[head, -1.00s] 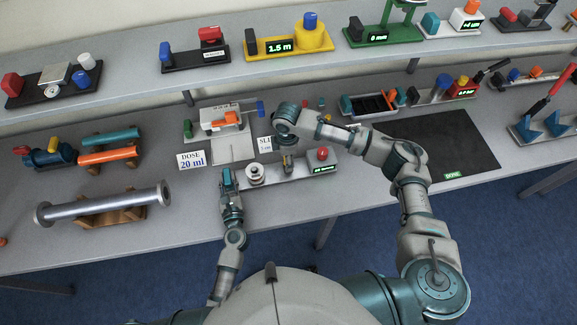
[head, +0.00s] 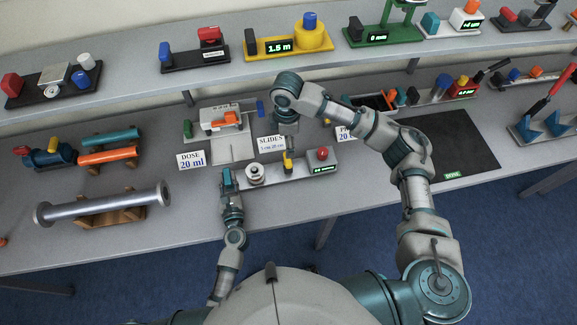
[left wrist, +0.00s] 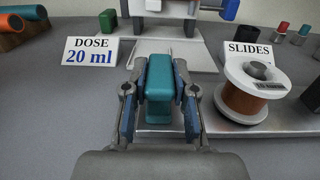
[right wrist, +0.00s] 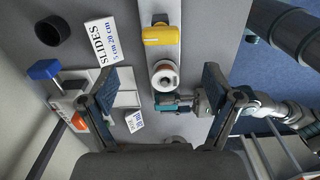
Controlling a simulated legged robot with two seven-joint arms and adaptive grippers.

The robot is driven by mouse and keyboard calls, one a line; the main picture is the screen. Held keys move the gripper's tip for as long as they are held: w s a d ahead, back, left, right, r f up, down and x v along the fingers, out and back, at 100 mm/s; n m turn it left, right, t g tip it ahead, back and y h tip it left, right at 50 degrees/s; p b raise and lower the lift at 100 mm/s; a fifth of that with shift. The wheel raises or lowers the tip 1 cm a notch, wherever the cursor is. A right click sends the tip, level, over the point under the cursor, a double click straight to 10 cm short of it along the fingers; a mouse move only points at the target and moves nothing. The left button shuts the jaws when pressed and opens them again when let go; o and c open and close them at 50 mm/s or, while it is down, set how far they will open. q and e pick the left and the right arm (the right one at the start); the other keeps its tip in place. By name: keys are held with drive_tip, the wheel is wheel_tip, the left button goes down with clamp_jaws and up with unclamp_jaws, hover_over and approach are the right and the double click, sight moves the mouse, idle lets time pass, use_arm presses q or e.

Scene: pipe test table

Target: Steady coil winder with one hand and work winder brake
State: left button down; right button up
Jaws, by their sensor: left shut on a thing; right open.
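The coil winder (head: 300,172) is a grey base on the front of the bench with a white-flanged spool (head: 254,173), a yellow lever (head: 288,162), a red knob (head: 323,153) and a small green display. The left wrist view shows copper-coloured winding on the spool (left wrist: 246,101). My left gripper (head: 227,178) is shut on the teal block (left wrist: 159,88) at the base's left end. My right gripper (right wrist: 158,82) is open and empty above the winder. In the right wrist view the spool (right wrist: 163,77) lies between its fingers and the yellow lever (right wrist: 161,36) toward the top.
A DOSE 20 ml sign (head: 192,161) and a SLIDES sign (head: 271,144) stand behind the winder. A white device with an orange part (head: 225,120) is behind them. A metal roller (head: 103,204) lies on wooden supports at left. A dark mat (head: 455,145) is at right.

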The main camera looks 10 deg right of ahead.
wheel_tip(320, 180, up, 5)
drive_tip(key=shift+f, duration=0.1)
idle(0.4)
use_arm(q)
drive_tip(key=c, duration=0.8)
unclamp_jaws()
drive_tip(key=shift+c, duration=0.2)
